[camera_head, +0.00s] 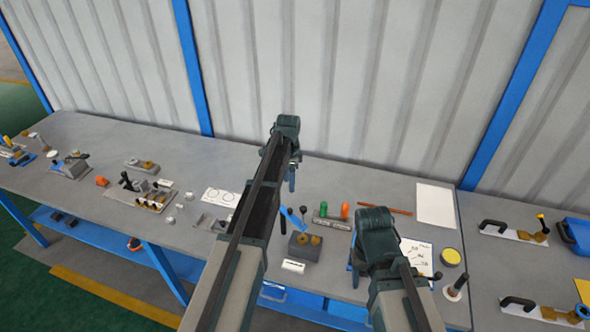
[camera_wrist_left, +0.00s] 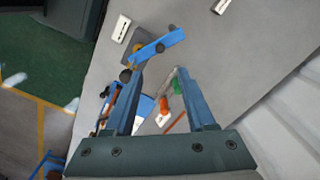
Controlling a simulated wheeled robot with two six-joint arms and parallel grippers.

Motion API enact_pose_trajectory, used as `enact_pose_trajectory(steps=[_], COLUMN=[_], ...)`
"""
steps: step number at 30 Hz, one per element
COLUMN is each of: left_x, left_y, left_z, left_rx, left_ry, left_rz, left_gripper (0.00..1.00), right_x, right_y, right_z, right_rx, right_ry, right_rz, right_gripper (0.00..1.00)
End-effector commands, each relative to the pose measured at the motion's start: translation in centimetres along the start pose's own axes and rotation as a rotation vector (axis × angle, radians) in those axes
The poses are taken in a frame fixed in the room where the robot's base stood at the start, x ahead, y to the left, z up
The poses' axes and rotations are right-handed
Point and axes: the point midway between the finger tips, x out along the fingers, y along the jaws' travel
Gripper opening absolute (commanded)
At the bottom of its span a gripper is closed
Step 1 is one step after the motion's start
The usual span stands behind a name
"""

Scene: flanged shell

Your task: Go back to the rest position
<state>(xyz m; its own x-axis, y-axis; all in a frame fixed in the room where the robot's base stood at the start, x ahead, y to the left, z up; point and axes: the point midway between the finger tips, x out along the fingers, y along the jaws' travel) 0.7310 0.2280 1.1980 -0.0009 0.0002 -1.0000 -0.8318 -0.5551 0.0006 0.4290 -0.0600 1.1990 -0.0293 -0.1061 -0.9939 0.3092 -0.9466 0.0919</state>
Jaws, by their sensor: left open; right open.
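My left gripper (camera_head: 291,180) hangs over the back middle of the grey workbench (camera_head: 390,188), its arm reaching up the picture. In the left wrist view its two blue fingers (camera_wrist_left: 160,74) stand apart with nothing between them, above the bench. My right gripper (camera_head: 354,264) is lower and further right, mostly hidden behind its own dark wrist. A grey block with brass-coloured round parts (camera_head: 305,245) lies between the two arms. A blue bar-shaped part (camera_wrist_left: 157,46) shows beyond the left fingers in the wrist view.
A holder with green (camera_head: 323,210) and orange (camera_head: 345,211) handles stands near the right arm. A blank white sheet (camera_head: 436,204) and a marked sheet (camera_head: 416,256) lie to the right. Several small fixtures (camera_head: 150,197) spread left. A ribbed wall (camera_head: 350,80) closes the back.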

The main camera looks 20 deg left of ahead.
Motion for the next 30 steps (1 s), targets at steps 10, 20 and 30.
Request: enact_pose_trajectory(steps=[10,20,30], left_x=[0.0,0.0,4.5], left_y=[6.2,19.6,25.2], left_z=[2.1,7.1,7.2], left_rx=[-0.194,-0.764,-0.925], left_ry=[0.009,0.047,0.040], left_rz=[-0.012,-0.033,-0.037], left_gripper=[0.55,0.55,0.55], right_x=[0.0,0.0,4.5], right_y=[0.0,0.0,-0.4], right_z=[0.0,0.0,-0.3], right_rx=[0.000,0.000,-0.003], right_ry=[0.000,0.000,0.001], right_rz=[0.000,0.000,0.001], right_gripper=[0.50,0.50,0.50])
